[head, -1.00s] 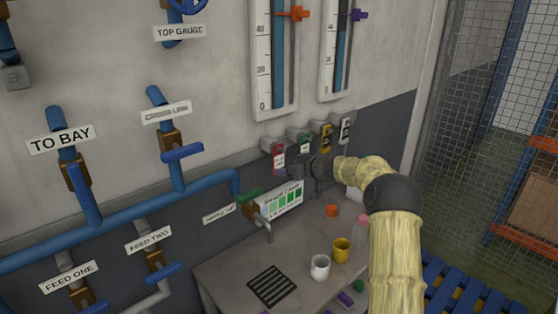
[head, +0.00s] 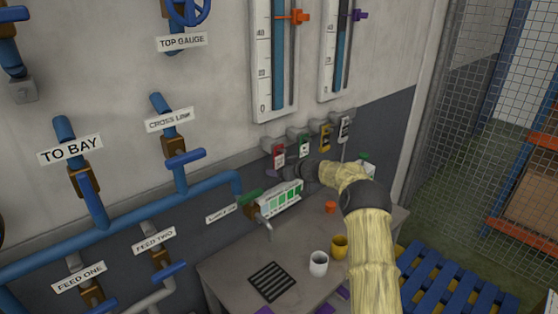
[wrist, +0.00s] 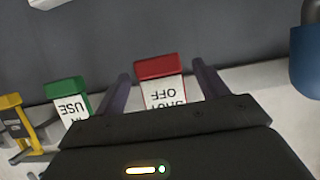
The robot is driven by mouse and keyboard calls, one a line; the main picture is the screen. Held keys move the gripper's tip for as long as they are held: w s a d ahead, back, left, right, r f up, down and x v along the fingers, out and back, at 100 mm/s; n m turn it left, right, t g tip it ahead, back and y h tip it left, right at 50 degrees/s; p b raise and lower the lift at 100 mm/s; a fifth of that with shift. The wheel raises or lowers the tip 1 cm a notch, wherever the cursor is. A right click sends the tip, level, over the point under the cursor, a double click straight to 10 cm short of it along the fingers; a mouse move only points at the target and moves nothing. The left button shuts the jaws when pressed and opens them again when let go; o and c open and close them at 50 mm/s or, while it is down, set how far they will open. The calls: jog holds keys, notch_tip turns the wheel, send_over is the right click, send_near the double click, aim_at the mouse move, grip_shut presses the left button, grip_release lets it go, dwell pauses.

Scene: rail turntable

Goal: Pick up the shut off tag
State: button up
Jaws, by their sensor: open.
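The shut off tag has a red top and a white label reading "SHUT OFF", upside down in the wrist view (wrist: 161,80). In the head view the red tag (head: 278,152) hangs at the left end of a row of tags on the wall. My gripper (wrist: 160,82) is open, with one finger on each side of the tag and gaps between them. In the head view my gripper (head: 300,171) is at the wall, just below the tags. The lower part of the tag is hidden behind my gripper body in the wrist view.
A green "in use" tag (wrist: 68,97) hangs close beside one finger, with a yellow tag (wrist: 14,120) beyond. Below is a bench (head: 225,270) with a white cup (head: 318,264), a yellow cup (head: 339,247) and a tap. A blue pipe (head: 130,212) runs left.

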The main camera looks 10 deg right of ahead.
dwell(0.5)
jog(key=c, duration=1)
jog(key=shift+r, duration=0.15)
jog(key=shift+c, duration=0.2)
